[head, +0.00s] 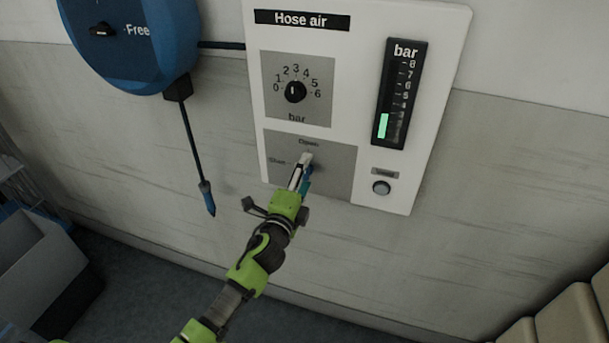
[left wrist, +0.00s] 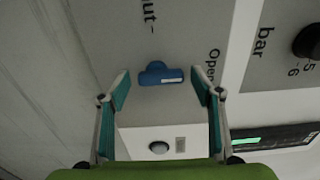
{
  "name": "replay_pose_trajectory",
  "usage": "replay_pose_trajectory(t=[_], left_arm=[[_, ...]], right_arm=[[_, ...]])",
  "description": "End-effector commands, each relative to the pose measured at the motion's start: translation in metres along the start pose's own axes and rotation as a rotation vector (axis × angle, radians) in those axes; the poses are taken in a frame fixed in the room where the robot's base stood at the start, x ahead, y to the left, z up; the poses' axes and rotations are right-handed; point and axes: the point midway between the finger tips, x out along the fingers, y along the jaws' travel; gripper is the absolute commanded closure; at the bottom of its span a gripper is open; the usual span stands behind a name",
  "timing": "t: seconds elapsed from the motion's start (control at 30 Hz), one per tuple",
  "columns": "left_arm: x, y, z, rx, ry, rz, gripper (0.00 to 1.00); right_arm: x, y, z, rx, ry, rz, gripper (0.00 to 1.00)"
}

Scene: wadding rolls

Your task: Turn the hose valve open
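The hose valve handle (left wrist: 153,76) is blue with a white mark on its right part. In the left wrist view its long side lies across the picture, the marked end towards the word Open. "Shut" is lettered above it, partly cut off. The handle sits on a grey plate (head: 338,178) low on the white "Hose air" panel. My left gripper (head: 306,168) is in front of this plate and largely hides the handle in the head view. In the left wrist view the gripper (left wrist: 163,88) is open, with a finger on either side of the handle and gaps between. My right gripper is out of view.
Above the valve is a black pressure knob (head: 295,91). To the right are a bar gauge (head: 400,95) with a low green column and a round button (head: 381,188). A blue hose reel (head: 135,45) with a hanging nozzle (head: 207,198) is at left. A grey bin (head: 40,262) stands lower left.

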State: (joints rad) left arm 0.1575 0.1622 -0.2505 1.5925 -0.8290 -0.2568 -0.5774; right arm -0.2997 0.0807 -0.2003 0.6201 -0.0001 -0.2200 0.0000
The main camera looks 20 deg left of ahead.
Motion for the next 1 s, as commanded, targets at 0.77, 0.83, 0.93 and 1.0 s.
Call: replay_pose_trajectory(t=[0.77,0.83,0.93,1.0], left_arm=[[-0.098,0.001,0.0,-0.001,-0.001,0.002,0.41],[-0.107,0.001,0.0,-0.002,0.0,0.002,0.41],[-0.115,0.0,0.0,-0.001,0.001,0.0,0.41],[-0.118,0.0,0.0,0.0,0.0,0.0,0.41]], right_arm=[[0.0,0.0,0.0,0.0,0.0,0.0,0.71],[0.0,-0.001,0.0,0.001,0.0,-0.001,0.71],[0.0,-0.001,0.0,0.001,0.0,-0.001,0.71],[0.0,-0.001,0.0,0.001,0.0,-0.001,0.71]])
